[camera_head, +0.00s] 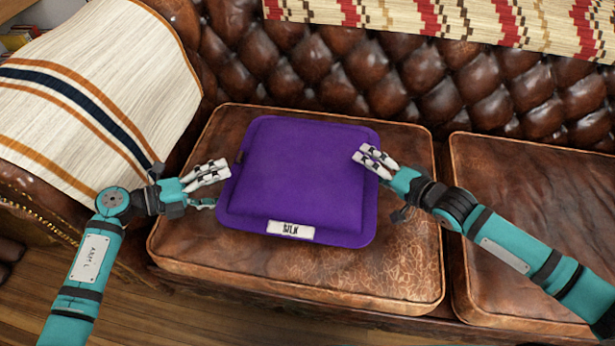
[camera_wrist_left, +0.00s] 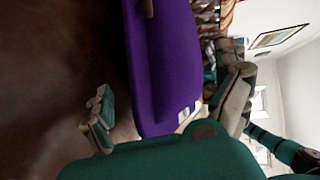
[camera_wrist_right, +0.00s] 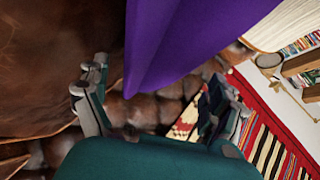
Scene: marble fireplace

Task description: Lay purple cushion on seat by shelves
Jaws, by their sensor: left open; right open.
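The purple cushion (camera_head: 300,180) lies flat on the left brown leather seat (camera_head: 375,270) of the sofa, its white "SILK" label (camera_head: 290,230) toward the front. My left gripper (camera_head: 222,172) is open at the cushion's left edge. My right gripper (camera_head: 362,160) is open at its right edge, with fingers overlapping the cushion in the head view. The cushion's edge shows between the fingers in the left wrist view (camera_wrist_left: 165,70) and in the right wrist view (camera_wrist_right: 175,45). I cannot tell whether the fingers touch it.
A striped cream blanket (camera_head: 75,90) covers the sofa's left arm. A patterned throw (camera_head: 470,20) hangs over the tufted backrest (camera_head: 400,80). The right seat (camera_head: 540,220) is bare. Shelves with books (camera_head: 20,38) show at the upper left.

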